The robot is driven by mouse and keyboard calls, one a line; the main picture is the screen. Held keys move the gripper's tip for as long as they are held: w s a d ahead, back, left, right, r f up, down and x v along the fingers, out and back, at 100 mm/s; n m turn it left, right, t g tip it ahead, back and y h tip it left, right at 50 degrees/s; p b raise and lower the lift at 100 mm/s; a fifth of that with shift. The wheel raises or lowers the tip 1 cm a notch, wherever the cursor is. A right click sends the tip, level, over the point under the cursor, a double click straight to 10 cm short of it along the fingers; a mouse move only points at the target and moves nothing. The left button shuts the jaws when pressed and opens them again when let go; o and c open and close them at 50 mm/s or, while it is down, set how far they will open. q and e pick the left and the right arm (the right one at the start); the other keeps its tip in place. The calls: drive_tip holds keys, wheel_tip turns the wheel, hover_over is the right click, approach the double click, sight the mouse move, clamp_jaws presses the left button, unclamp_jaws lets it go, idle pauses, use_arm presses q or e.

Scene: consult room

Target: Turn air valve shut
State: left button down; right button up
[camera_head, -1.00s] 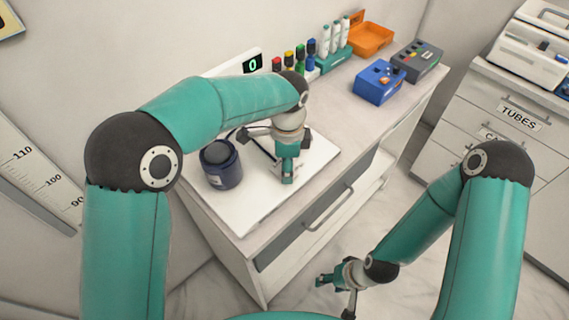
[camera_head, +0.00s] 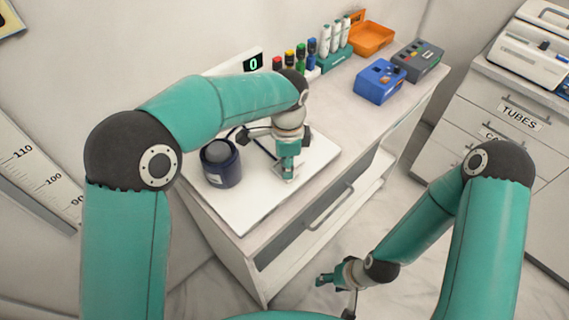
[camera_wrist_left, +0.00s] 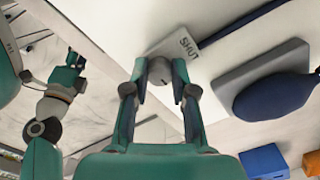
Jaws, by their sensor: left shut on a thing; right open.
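My left gripper (camera_head: 288,172) points down over the white board on the cabinet top. In the left wrist view its fingertips (camera_wrist_left: 160,66) are shut on a small round grey valve knob (camera_wrist_left: 159,72). In the head view my fingers and wrist mostly hide the valve, so the knob's angle cannot be told there. My right gripper (camera_head: 337,280) is open and empty, low in front of the cabinet, away from the valve.
A dark blue cylinder (camera_head: 222,170) with a grey-black top stands left of my left gripper. A display reading 0 (camera_head: 252,63) is behind. Coloured bottles (camera_head: 300,58), a blue box (camera_head: 380,81), a grey box (camera_head: 419,60) and an orange case (camera_head: 371,38) line the back.

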use_arm(q)
drive_tip(key=n, duration=0.3)
drive_tip(key=shift+d+n+b, duration=0.1)
drive_tip(key=shift+n+b, duration=0.25)
drive_tip(key=shift+n, duration=0.05)
drive_tip(key=n, duration=0.4)
drive_tip(key=shift+n+b, duration=0.3)
drive_tip(key=shift+b, duration=0.05)
drive_tip(key=n, duration=0.4)
drive_tip(key=shift+n+b, duration=0.3)
drive_tip(key=shift+b, duration=0.05)
drive_tip(key=shift+w+r+n, duration=0.1)
drive_tip(key=shift+n, duration=1.9)
drive_tip(key=c, duration=0.9)
unclamp_jaws()
drive_tip(key=shift+w, duration=0.1)
drive_tip(key=shift+c, duration=0.2)
